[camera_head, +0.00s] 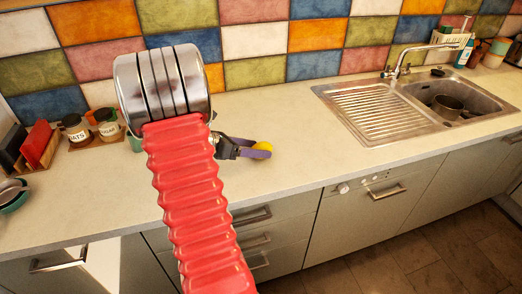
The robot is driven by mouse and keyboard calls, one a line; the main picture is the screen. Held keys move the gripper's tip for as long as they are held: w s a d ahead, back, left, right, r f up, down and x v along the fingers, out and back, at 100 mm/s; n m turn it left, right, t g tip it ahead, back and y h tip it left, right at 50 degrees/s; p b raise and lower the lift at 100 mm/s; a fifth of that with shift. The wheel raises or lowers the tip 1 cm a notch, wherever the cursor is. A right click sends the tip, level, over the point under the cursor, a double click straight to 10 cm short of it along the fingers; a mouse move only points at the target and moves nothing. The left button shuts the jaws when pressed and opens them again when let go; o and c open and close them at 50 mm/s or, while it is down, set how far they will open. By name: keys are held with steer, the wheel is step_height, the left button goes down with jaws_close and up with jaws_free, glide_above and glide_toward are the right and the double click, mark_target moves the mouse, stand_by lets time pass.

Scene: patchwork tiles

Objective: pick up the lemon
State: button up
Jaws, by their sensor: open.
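The lemon (265,146) is a small yellow shape on the pale countertop, left of the sink. My gripper (262,150) is at the lemon, with its dark purple fingers reaching in from the left. The fingers are open. One finger passes in front of the lemon's lower side and hides part of it. I cannot tell whether the fingers touch it. My red ribbed arm and its metal joint fill the centre left of the view and hide part of the counter behind.
A metal sink (425,100) with a drainboard and a pot (447,106) is at the right. Jars (76,130) stand near the tiled wall at the left. A green bowl (14,197) is at the far left. The counter between lemon and drainboard is clear.

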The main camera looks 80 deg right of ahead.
mark_target(255, 147)
steer(key=c, duration=1.2)
steer(key=shift+r, duration=0.1)
step_height(255, 147, up, 10)
steer(key=shift+f, duration=0.1)
stand_by(0.6)
